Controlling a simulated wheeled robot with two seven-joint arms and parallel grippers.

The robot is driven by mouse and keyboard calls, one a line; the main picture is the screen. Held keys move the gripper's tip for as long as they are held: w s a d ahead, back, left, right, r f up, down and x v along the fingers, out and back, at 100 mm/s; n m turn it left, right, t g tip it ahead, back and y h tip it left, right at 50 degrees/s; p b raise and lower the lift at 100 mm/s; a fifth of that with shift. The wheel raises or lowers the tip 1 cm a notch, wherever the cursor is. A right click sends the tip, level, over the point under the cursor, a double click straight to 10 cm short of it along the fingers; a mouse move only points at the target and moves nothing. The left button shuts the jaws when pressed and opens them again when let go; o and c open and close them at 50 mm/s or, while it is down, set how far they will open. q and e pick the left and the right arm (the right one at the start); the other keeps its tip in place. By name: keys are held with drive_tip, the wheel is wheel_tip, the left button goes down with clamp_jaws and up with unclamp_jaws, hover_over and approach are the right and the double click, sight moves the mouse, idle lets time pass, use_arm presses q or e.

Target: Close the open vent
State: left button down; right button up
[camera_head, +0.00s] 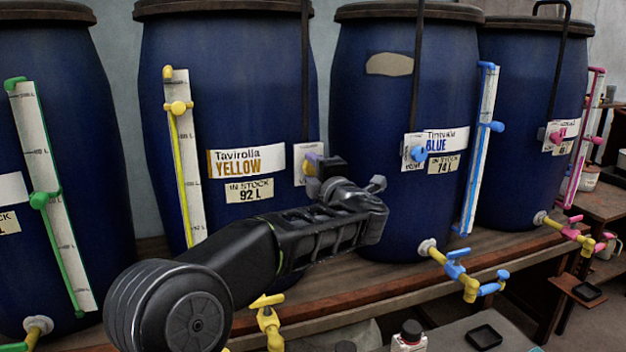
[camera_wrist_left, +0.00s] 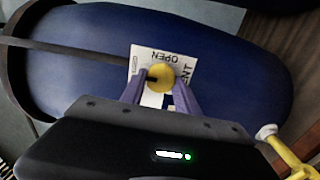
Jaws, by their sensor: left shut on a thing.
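The vent on the yellow vat (camera_head: 225,95) has a round yellow knob (camera_wrist_left: 160,78) in front of a white label plate (camera_head: 300,150). In the left wrist view the plate shows upside down, with "OPEN" and part of "VENT" readable. My left gripper (camera_head: 318,168) reaches the knob from the front right, its two purple-grey fingers (camera_wrist_left: 160,88) on either side of it, shut on it. In the head view my gripper hides most of the knob. A blue vent knob (camera_head: 418,154) and a pink vent knob (camera_head: 556,137) show on the vats to the right. My right gripper is not in view.
A yellow tap (camera_head: 268,320) sticks out below my left arm, and a blue tap (camera_head: 462,275) further right. A yellow-valved level gauge (camera_head: 186,150) stands left of the label. A small bottle (camera_head: 410,337) and a black tray (camera_head: 484,337) are at the front.

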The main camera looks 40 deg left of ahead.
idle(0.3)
use_arm(q)
drive_tip(key=c, duration=0.9)
unclamp_jaws()
drive_tip(key=v, duration=0.7)
drive_tip(key=shift+s+d+b, duration=0.2)
drive_tip(key=shift+d+b, duration=0.15)
drive_tip(key=shift+b, duration=0.05)
